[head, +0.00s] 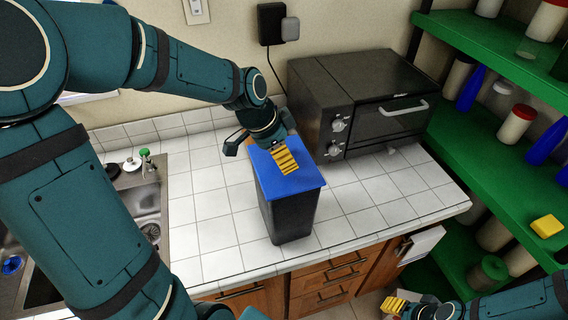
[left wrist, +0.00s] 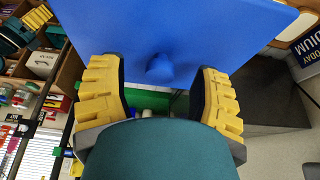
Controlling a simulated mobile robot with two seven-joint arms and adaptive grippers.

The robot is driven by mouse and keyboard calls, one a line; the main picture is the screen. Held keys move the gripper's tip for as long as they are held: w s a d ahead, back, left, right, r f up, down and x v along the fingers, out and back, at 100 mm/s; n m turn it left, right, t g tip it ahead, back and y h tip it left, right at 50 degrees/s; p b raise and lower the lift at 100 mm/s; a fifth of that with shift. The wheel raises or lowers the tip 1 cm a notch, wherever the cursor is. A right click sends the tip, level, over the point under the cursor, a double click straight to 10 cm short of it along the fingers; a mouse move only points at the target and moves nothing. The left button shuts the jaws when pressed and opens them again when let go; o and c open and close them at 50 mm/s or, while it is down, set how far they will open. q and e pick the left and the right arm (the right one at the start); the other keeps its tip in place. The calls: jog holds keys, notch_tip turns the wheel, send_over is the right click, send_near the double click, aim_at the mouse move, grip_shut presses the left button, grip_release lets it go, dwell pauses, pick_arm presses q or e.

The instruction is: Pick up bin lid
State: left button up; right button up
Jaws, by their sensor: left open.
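The bin lid (head: 309,184) is a flat blue square on top of a dark bin (head: 291,222) that stands upright on the counter. My left gripper (head: 277,159) is over the back part of the lid in the head view. In the left wrist view the lid (left wrist: 215,32) fills the top, with a small blue knob (left wrist: 160,68) between the two spread yellow fingers. The left gripper is open, with a gap on both sides of the knob. The arm and a finger hide the knob in the head view. My right gripper (head: 402,306) is low at the bottom right, away from the bin.
A dark toaster oven (head: 355,105) stands close behind and right of the bin. A sink (head: 148,205) is at the left. Green shelves (head: 480,140) with bottles and jars rise at the right. White tiled counter (head: 215,225) is clear left of the bin.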

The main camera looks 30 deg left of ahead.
pick_arm(q)
jog(key=shift+w+d+f, duration=0.1)
jog(key=shift+f, duration=0.35)
grip_shut()
